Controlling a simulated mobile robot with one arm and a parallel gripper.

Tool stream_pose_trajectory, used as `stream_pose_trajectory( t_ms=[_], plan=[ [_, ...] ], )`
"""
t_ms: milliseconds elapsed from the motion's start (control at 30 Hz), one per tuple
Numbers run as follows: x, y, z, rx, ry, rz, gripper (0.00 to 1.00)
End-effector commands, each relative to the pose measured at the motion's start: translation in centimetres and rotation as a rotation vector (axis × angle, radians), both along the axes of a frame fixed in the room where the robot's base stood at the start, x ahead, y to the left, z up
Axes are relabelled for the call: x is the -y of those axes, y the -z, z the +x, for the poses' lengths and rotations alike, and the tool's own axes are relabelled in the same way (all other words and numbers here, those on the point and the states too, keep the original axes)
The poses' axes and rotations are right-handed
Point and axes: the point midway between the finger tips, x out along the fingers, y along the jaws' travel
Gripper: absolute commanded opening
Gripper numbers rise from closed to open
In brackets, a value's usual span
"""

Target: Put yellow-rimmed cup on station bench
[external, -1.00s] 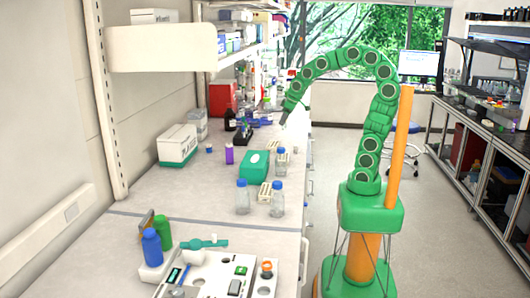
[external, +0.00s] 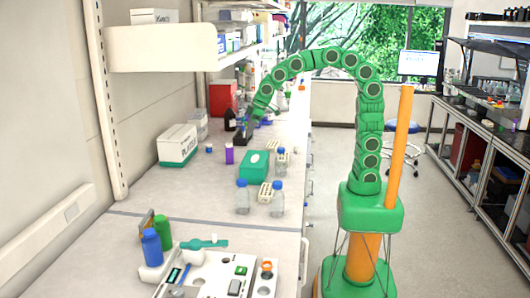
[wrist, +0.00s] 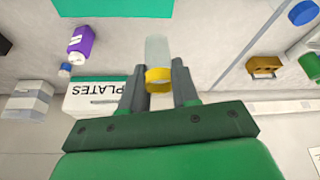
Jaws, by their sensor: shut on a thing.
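The yellow-rimmed cup (wrist: 157,77) shows in the wrist view as a pale, translucent cup with a yellow band. My gripper (wrist: 160,80) is shut on it, one dark finger on each side of the yellow rim. In the external view my gripper (external: 245,128) is over the far part of the long bench, near a dark rack. The cup cannot be made out there. The bench (external: 190,190) is a pale grey worktop along the left wall.
On the bench stand a PLATES box (external: 177,146), a purple bottle (external: 229,154), a green box (external: 254,166) and blue-capped bottles (external: 277,200). Nearer are a blue bottle (external: 151,248) and a white instrument (external: 215,278). Bare worktop lies left of the green box.

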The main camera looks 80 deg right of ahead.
Motion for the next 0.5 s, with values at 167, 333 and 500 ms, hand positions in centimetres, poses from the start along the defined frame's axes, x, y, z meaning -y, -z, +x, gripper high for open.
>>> stream_pose_trajectory(
  t_ms=[167, 333, 500],
  plan=[
    [-5.6, 0.1, 1.1, 0.000, -0.084, -0.002, 0.00],
    [-10.9, -0.1, 1.6, 0.003, -0.159, -0.004, 0.00],
    [-16.5, 0.1, 1.5, 0.002, -0.237, -0.004, 0.00]
  ],
)
